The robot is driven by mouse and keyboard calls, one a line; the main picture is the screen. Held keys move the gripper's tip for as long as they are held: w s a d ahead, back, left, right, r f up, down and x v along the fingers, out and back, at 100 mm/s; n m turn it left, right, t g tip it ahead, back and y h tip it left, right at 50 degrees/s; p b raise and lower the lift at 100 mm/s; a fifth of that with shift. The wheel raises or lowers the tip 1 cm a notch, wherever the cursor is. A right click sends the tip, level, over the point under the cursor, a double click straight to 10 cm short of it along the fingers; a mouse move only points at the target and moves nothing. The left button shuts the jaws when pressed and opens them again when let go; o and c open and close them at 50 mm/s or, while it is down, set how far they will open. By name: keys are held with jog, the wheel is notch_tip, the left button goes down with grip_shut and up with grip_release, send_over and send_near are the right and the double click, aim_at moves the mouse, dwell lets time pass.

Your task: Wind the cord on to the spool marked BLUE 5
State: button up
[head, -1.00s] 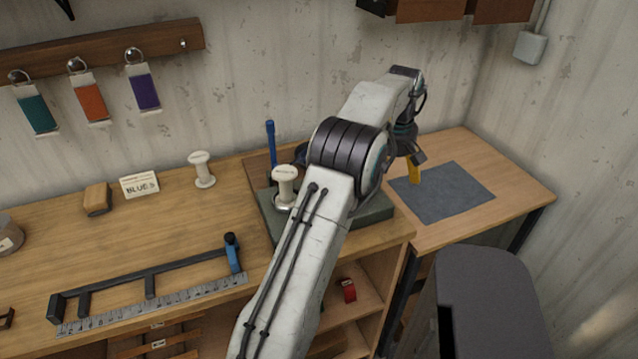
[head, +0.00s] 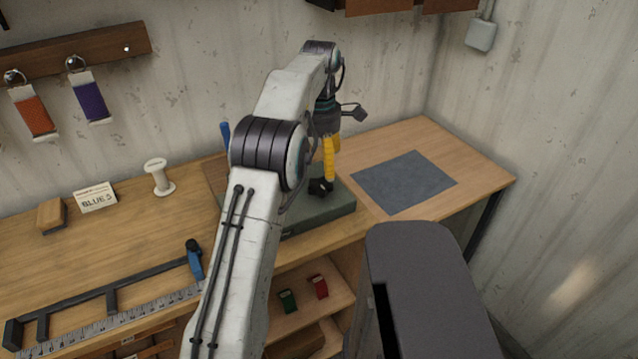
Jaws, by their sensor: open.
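A card reading BLUE 5 (head: 95,197) stands at the back of the bench. An empty white spool (head: 159,177) stands upright to its right. My gripper (head: 322,187) has yellow fingers with dark tips and points down, open, over the green block (head: 318,214). I cannot tell whether it touches the block. My arm hides the left part of the block, where a second white spool showed earlier. A blue upright piece (head: 225,134) partly shows behind my arm. I cannot make out a loose cord.
A grey mat (head: 404,182) lies bare on the right bench. A dark rack with a blue handle (head: 195,258) and a ruler (head: 110,327) lie at the front left. Small green and red items sit on the shelf below.

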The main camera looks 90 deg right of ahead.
aim_at(320, 184)
jog(key=shift+n, duration=0.7)
jog(key=shift+f, duration=0.2)
jog(key=shift+n, duration=0.3)
jog(key=shift+f+b, duration=0.8)
jog(key=shift+f, duration=2.7)
jog(key=shift+a, duration=0.1)
jog(key=c, duration=1.2)
